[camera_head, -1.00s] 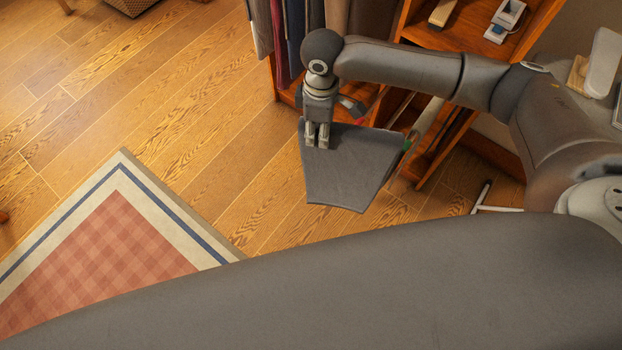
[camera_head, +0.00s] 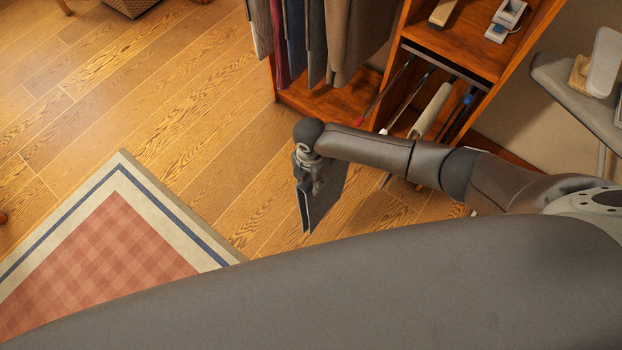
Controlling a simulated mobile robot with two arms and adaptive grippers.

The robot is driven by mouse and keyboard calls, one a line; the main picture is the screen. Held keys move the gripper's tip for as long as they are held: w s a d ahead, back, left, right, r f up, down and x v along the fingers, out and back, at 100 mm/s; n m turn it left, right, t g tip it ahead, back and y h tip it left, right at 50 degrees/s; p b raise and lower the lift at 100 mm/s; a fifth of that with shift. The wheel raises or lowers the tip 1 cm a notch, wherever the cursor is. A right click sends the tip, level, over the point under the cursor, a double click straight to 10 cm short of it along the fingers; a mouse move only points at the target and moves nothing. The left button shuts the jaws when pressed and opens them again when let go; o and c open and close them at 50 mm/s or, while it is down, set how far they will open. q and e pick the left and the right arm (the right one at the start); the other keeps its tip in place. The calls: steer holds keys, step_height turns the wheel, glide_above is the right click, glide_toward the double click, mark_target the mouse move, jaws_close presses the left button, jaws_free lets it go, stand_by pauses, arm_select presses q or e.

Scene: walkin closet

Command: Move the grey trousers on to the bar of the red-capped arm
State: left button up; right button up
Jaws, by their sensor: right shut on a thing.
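The grey trousers (camera_head: 325,203) hang as a flat folded panel from my right gripper (camera_head: 308,178), which is shut on them. They are seen nearly edge-on and hang clear over the wooden floor. The fingertips are partly hidden by my own wrist and the cloth. A red-tipped rod (camera_head: 362,119) shows in the lower bay of the wooden unit; I cannot tell whether it is the red-capped arm. My left gripper is not in view; a large grey link of mine fills the bottom of the picture.
Several other garments (camera_head: 290,45) hang at the top, left of the wooden shelf unit (camera_head: 470,50). Small items (camera_head: 503,20) lie on its upper shelf. A grey board (camera_head: 575,95) holds things at the right. A checked rug (camera_head: 110,245) lies at left; the floor between is clear.

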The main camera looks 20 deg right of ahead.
steer(key=shift+f, duration=0.15)
steer(key=w+d+b, duration=0.1)
steer(key=w+d, duration=0.1)
steer(key=shift+w+d+b, duration=0.1)
steer(key=shift+d+b, duration=0.25)
stand_by(1.0)
steer(key=shift+w+d+b, duration=0.3)
steer(key=shift+w+d, duration=0.45)
steer(key=shift+d, duration=0.25)
steer(key=shift+w+d+b, duration=0.3)
steer(key=shift+w+d, duration=0.45)
steer(key=shift+d, duration=0.2)
steer(key=shift+d, duration=0.1)
steer(key=w+d+b, duration=0.2)
steer(key=w+d, duration=0.2)
steer(key=d, duration=0.1)
steer(key=shift+w+d+b, duration=0.15)
steer(key=shift+d+b, duration=0.05)
steer(key=shift+b, duration=0.1)
